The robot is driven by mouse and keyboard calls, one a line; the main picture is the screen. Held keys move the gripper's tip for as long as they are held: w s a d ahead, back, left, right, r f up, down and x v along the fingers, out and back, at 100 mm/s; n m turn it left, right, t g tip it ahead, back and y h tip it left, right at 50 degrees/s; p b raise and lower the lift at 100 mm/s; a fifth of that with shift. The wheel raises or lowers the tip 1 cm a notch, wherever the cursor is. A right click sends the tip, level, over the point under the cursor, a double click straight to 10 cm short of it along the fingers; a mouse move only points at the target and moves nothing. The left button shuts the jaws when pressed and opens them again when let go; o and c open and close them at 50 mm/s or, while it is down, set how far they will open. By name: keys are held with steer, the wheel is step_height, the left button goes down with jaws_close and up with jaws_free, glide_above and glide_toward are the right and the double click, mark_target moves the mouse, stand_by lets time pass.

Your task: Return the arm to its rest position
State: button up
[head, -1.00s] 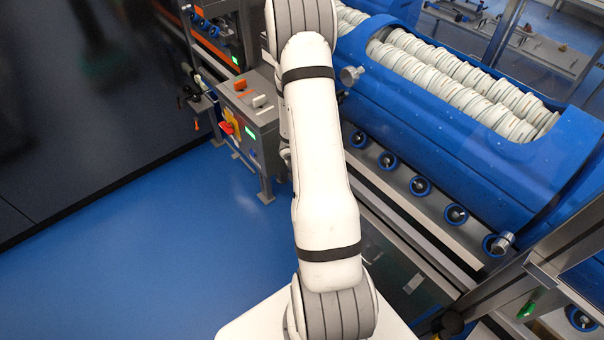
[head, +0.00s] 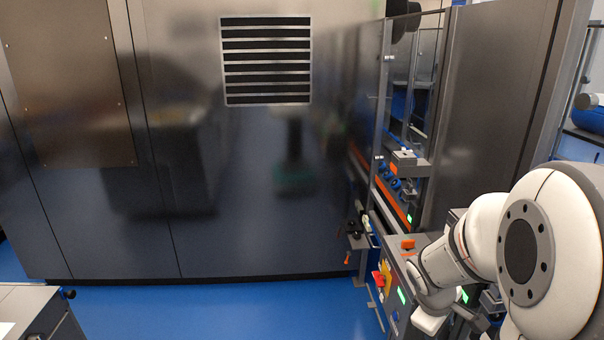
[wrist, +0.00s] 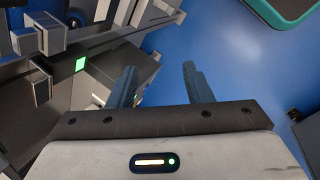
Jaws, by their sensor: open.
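My white arm (head: 470,235) shows at the lower right of the head view, bent, its far end by the grey control box. My gripper (wrist: 160,72) is in the wrist view with its two blue-grey fingers apart and nothing between them. Blue floor shows between and beyond the fingers. In the head view the fingers cannot be made out.
A grey control box (head: 404,300) with an orange switch (head: 407,244) stands close to my arm. A large dark metal cabinet wall (head: 290,190) fills the back. A grey cabinet (head: 35,310) is at the lower left. Blue floor (head: 230,305) lies open between them.

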steer(key=s+a+r+m+t+y, duration=0.1)
steer(key=s+a+r+m+y, duration=0.3)
steer(key=s+a+r+m, duration=0.3)
steer(key=s+a+r, duration=0.4)
steer(key=s+a, duration=0.1)
steer(key=a, duration=0.2)
steer(key=shift+m+t, duration=0.4)
steer(key=shift+c, duration=0.9)
